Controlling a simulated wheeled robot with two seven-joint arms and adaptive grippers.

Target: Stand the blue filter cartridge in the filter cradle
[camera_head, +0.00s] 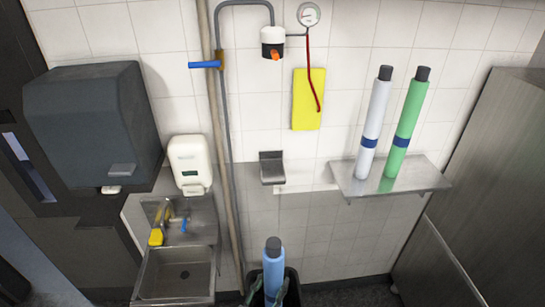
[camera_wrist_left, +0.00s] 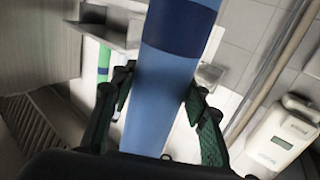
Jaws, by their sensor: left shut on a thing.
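The blue filter cartridge (camera_head: 273,266), with a dark grey cap, stands roughly upright at the bottom middle of the head view. My left gripper (camera_head: 269,287) is shut on it, with a finger on each side. In the left wrist view the light-blue cartridge (camera_wrist_left: 163,85), with a dark blue band, runs between the fingers of my left gripper (camera_wrist_left: 160,88). The filter cradle (camera_head: 272,169), a small metal bracket on the wall, appears empty above the cartridge in the head view. It shows partly behind a finger in the wrist view (camera_wrist_left: 209,75). My right gripper is not in view.
A metal shelf (camera_head: 411,182) at right holds a white cartridge (camera_head: 374,122) and a green cartridge (camera_head: 407,122). A soap dispenser (camera_head: 190,163), sink (camera_head: 179,273) and vertical pipe (camera_head: 217,130) are left of the cradle. A yellow cloth (camera_head: 306,99) hangs above right.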

